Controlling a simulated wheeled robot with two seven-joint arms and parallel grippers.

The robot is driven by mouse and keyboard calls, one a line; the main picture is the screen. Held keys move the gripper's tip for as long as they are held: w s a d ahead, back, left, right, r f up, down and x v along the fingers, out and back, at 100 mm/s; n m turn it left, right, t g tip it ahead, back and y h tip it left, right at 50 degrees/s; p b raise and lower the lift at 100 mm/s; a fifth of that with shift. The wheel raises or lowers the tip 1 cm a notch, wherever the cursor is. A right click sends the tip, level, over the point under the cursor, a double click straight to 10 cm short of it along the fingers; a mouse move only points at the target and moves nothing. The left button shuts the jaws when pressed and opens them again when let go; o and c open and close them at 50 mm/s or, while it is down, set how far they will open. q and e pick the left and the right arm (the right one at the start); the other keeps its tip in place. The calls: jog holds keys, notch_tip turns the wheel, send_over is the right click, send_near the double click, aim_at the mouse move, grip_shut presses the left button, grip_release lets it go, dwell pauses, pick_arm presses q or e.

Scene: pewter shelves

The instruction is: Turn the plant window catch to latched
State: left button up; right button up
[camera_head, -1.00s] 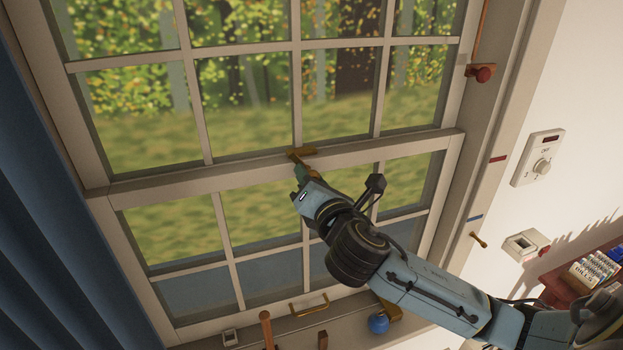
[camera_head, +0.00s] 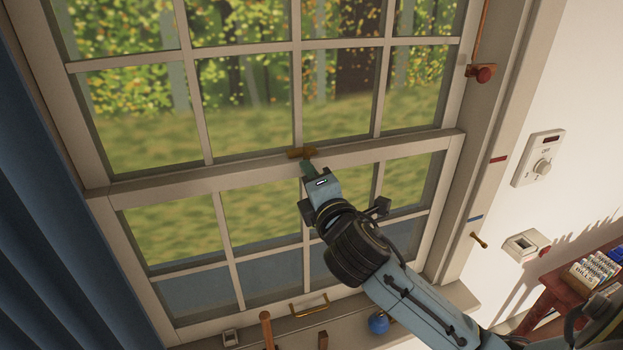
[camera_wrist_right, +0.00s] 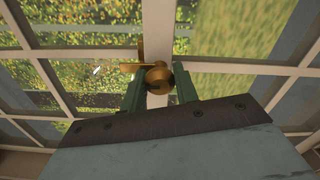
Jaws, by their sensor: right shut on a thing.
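The brass window catch (camera_head: 302,152) sits on the meeting rail (camera_head: 250,174) in the middle of the window. In the right wrist view the catch (camera_wrist_right: 157,77) shows as a round brass knob with a flat plate beside it. My right gripper (camera_head: 308,168) reaches up to the catch from below, its green fingers on either side of the knob in the right wrist view (camera_wrist_right: 160,86). It is shut on the catch. The gripper hides part of the catch in the head view. My left gripper is not in view.
A blue curtain (camera_head: 50,220) hangs at the left.

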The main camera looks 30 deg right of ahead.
dwell(0.4)
jog(key=o, duration=1)
